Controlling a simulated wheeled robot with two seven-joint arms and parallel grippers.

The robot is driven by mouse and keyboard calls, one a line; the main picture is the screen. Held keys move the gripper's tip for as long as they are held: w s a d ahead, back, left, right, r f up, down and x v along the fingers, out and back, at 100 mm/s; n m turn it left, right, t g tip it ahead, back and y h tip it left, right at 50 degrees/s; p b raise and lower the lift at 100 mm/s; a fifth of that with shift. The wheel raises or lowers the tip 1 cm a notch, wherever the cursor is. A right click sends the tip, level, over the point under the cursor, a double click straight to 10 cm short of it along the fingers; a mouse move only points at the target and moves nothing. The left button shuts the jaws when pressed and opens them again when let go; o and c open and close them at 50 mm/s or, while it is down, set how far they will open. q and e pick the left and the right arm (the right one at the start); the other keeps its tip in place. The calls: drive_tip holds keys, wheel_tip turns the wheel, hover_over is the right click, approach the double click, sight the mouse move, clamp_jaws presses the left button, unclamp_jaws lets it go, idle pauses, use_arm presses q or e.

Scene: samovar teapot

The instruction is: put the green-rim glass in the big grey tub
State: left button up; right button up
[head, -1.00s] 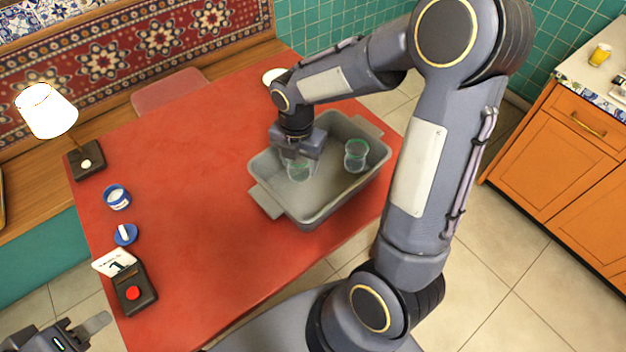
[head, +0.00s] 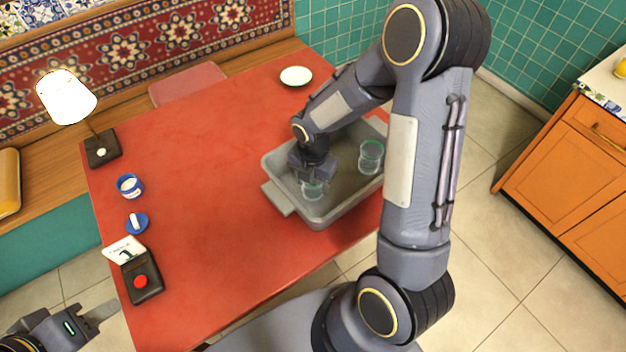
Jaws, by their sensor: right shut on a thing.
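The big grey tub (head: 283,199) stands on the red table near its right edge. My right gripper (head: 313,180) reaches down inside the tub, near its front left part, and is shut on a clear glass (head: 312,192). The gripper covers the top of this glass, so its rim is mostly hidden. I cannot tell whether its base touches the tub floor. A second clear glass with a green rim (head: 370,157) stands upright in the tub, to the right of the held one and apart from it. My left gripper (head: 100,317) is at the lower left, away from the tub; its jaw gap is unclear.
A white plate (head: 296,76) lies at the back of the table. The table's middle is clear.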

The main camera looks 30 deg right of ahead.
drive_tip(key=o, duration=1)
drive_tip(key=shift+o, duration=0.2)
wheel_tip(320, 180, up, 12)
drive_tip(key=p, duration=0.1)
drive_tip(key=s+a+r+m+t+y, duration=0.2)
drive_tip(key=s+r+m, duration=0.2)
drive_tip(key=s+m, duration=0.4)
drive_tip(key=s+a+r+m+t+y, duration=0.1)
drive_tip(key=s+r+m+t, duration=0.2)
drive_tip(key=s+m, duration=0.6)
drive_tip(key=shift+a+r+m+t+y, duration=0.35)
drive_tip(key=shift+r+m, duration=0.6)
drive_tip(key=shift+m, duration=3.65)
